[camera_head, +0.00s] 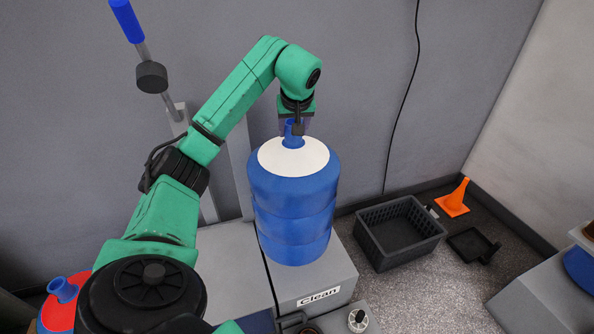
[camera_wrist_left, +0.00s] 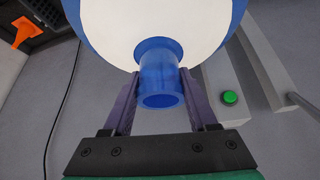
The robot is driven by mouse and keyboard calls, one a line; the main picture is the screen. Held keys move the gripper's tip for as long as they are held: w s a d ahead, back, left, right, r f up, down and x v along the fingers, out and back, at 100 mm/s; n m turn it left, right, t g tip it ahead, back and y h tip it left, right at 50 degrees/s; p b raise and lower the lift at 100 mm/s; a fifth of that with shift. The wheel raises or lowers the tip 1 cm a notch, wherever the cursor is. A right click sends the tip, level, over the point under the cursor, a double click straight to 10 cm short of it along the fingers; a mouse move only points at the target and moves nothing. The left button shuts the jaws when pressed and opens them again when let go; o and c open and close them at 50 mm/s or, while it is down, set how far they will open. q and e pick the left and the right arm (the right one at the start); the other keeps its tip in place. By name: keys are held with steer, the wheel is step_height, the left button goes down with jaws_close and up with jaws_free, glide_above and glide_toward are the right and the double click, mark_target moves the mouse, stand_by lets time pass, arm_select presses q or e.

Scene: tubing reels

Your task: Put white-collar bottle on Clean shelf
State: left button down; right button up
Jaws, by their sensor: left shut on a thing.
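The white-collar bottle (camera_head: 292,208) is a large blue water bottle with a white top and a blue neck. In the head view it is upright at the Clean shelf (camera_head: 331,281), a grey block with a "Clean" label; I cannot tell whether its base touches the surface. My left gripper (camera_head: 295,128) is above the bottle, shut on its neck. In the left wrist view the fingers of my left gripper (camera_wrist_left: 160,92) are on both sides of the blue neck (camera_wrist_left: 162,87), with the white collar (camera_wrist_left: 120,25) beyond. My right gripper is not in view.
A red-collar bottle (camera_head: 62,305) stands at the lower left. A lever with a blue handle (camera_head: 127,20) rises at the upper left.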

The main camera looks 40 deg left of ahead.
mark_target(295, 154)
arm_select(q)
step_height(295, 154, down, 12)
steer(key=b, duration=0.1)
steer(key=shift+f, duration=0.15)
steer(key=shift+c, duration=1)
jaws_free()
steer(key=v, duration=1.2)
steer(key=shift+d+p, duration=0.1)
steer(key=shift+p, duration=0.25)
